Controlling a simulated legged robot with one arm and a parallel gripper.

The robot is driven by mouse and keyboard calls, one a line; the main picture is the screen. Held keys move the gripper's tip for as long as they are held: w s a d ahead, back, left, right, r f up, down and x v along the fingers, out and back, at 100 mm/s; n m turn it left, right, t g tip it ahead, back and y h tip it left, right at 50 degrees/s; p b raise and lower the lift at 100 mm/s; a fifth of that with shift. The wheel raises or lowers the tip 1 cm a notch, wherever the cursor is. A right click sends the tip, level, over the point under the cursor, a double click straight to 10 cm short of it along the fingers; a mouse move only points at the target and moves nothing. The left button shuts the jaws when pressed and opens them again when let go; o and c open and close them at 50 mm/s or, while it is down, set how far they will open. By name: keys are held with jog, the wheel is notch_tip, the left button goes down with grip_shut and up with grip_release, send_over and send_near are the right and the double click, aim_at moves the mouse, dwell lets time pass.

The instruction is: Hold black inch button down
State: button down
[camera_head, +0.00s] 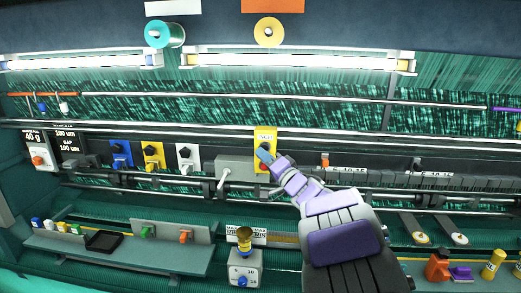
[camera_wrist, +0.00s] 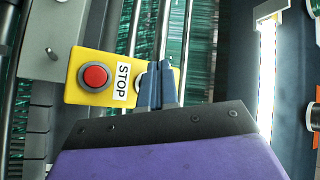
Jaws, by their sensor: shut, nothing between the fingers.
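A yellow control box (camera_head: 265,133) sits on the machine's front in the head view. In the wrist view the yellow box (camera_wrist: 102,63) lies sideways, with a red button (camera_wrist: 95,76) and a white STOP label (camera_wrist: 122,81). My gripper (camera_head: 264,152) is shut, its blue-grey fingertips over the middle of the box. In the wrist view the shut fingers (camera_wrist: 158,80) cover the box's end beyond the STOP label. A pale rim shows beside them. The black inch button is hidden behind the fingers; I cannot tell whether they touch or press it.
Blue (camera_head: 120,153), yellow (camera_head: 153,155) and white (camera_head: 188,158) switch boxes stand to the left, with a grey lever (camera_head: 223,180) nearer. Long metal rails cross the front. A shelf (camera_head: 120,250) with small items lies lower left, a scale block (camera_head: 243,268) below centre.

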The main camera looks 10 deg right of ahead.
jog(key=shift+w+a+r+p, duration=0.1)
jog(key=shift+w+a+p, duration=0.35)
jog(key=shift+p, duration=0.4)
dwell(0.8)
jog(key=shift+w+d+p, duration=0.4)
jog(key=shift+d+p, duration=0.05)
dwell(0.4)
jog(key=shift+w+d, duration=0.1)
jog(key=shift+w, duration=0.05)
jog(key=shift+d, duration=0.1)
dwell(4.6)
jog(key=shift+s+d+p, duration=0.25)
jog(key=shift+s+p, duration=0.25)
jog(key=shift+s, duration=0.55)
